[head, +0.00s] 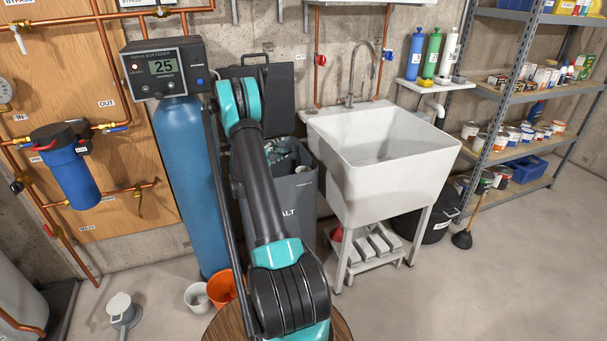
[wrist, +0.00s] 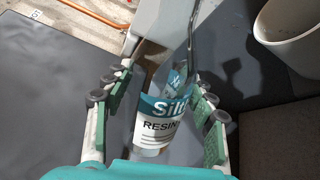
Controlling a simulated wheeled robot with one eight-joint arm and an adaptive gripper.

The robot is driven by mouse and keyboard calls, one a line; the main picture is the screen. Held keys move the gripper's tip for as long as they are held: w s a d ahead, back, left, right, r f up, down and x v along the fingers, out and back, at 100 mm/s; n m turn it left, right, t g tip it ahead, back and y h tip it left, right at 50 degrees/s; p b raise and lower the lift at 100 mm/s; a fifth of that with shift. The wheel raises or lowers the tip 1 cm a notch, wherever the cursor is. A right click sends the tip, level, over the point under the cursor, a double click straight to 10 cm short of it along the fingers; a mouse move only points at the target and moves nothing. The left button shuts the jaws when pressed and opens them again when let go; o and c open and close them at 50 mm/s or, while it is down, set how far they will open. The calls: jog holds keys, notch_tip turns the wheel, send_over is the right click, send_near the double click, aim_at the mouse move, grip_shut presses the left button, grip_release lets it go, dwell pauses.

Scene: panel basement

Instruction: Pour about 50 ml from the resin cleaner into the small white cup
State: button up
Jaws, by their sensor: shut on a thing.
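The resin cleaner (wrist: 157,128) is a bottle with a white and teal label, partly reading "RESIN", in the wrist view. My gripper (wrist: 160,75) is shut on it, with green-padded fingers on both sides. Its top end is hard to make out in this view. A white cup (wrist: 288,28) is at the upper right of the wrist view, apart from the bottle and cut off by the frame edge. In the head view my arm covers the middle, and I cannot clearly make out the gripper, bottle or small cup there.
A blue softener tank (head: 183,170) stands left of my arm, with a dark salt bin (head: 297,205) behind the arm. A white sink (head: 378,185) is to the right. A white bucket (head: 196,297) and an orange bucket (head: 221,288) are on the floor. Open floor lies at right.

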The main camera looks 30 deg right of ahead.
aim_at(280, 147)
jog(key=shift+s+d+r+n, duration=0.1)
jog(key=shift+r+n, duration=0.05)
jog(key=shift+n, duration=0.45)
dwell(1.6)
jog(key=shift+s+n, duration=0.1)
jog(key=shift+n, duration=0.2)
jog(key=shift+s+d+f+n, duration=0.2)
jog(key=shift+s+f+n, duration=0.1)
jog(key=shift+n, duration=0.5)
jog(key=n, duration=0.1)
jog(key=s+r+n, duration=0.1)
jog(key=n, duration=0.1)
jog(key=shift+s+d+r+h+b, duration=0.2)
jog(key=shift+d+h+b, duration=0.1)
jog(key=shift+b, duration=0.1)
jog(key=shift+w+a+r+n, duration=0.1)
jog(key=shift+w+n, duration=0.1)
jog(key=shift+n, duration=0.9)
jog(key=n, duration=0.3)
jog(key=shift+w+g, duration=0.15)
jog(key=shift+g, duration=0.15)
jog(key=shift+r+n+h, duration=0.3)
jog(key=shift+r+n, duration=0.25)
jog(key=shift+n, duration=0.65)
